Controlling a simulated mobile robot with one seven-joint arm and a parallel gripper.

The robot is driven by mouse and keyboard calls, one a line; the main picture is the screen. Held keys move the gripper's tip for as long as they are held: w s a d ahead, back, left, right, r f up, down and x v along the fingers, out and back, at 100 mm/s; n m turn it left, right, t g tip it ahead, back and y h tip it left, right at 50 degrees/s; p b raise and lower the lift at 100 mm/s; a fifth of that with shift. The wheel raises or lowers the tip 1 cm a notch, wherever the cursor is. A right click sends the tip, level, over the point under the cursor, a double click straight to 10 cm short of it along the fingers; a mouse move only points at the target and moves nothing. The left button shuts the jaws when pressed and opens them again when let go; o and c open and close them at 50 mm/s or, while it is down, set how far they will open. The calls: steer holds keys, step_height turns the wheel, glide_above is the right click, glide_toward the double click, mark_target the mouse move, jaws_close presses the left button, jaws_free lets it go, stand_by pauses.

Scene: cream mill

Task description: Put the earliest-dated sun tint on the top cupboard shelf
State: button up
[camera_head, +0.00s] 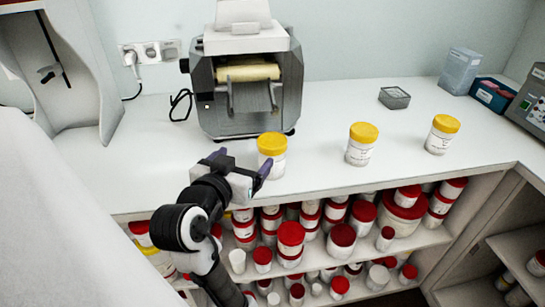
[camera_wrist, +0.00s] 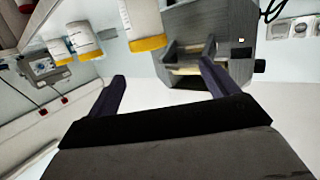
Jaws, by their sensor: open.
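Three white jars with yellow lids stand upright on the white counter (camera_head: 320,172): a left one (camera_head: 273,163), a middle one (camera_head: 360,152) and a right one (camera_head: 439,141). Their labels carry print too small to read, so I cannot tell their dates. My gripper (camera_head: 241,166) is open and empty just left of the left jar; one finger overlaps its lower side in the picture, and contact is unclear. In the tilted wrist view the jars appear upside down, the closest (camera_wrist: 143,22) beyond my open fingers (camera_wrist: 162,80). Which shelf is the top cupboard shelf is unclear.
A grey roller mill (camera_head: 247,95) stands behind the left jar. Shelves under the counter (camera_head: 430,237) are crowded with red-lidded jars (camera_head: 291,238). More shelving (camera_head: 520,243) is at right. A small grey tray (camera_head: 394,98), boxes (camera_head: 460,70) and a device (camera_head: 530,105) stand behind. Counter between jars is clear.

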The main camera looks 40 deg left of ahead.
mark_target(272, 153)
steer(key=shift+m+g+h, duration=0.3)
steer(key=shift+m+h, duration=0.1)
steer(key=shift+h, duration=0.3)
steer(key=w+f, duration=0.1)
steer(key=w, duration=0.1)
steer(key=w+f, duration=0.2)
steer(key=w, duration=0.1)
steer(key=w+f+p, duration=0.1)
steer(key=w, duration=0.1)
steer(key=shift+w+a+f, duration=0.15)
steer(key=shift+a+f, duration=0.15)
steer(key=shift+f, duration=0.05)
steer(key=shift+f+p+x, duration=0.2)
steer(key=shift+p+x, duration=0.85)
steer(key=shift+x, duration=1.75)
steer(key=c, duration=1.2)
steer(key=shift+r, duration=0.1)
steer(key=shift+c, duration=0.5)
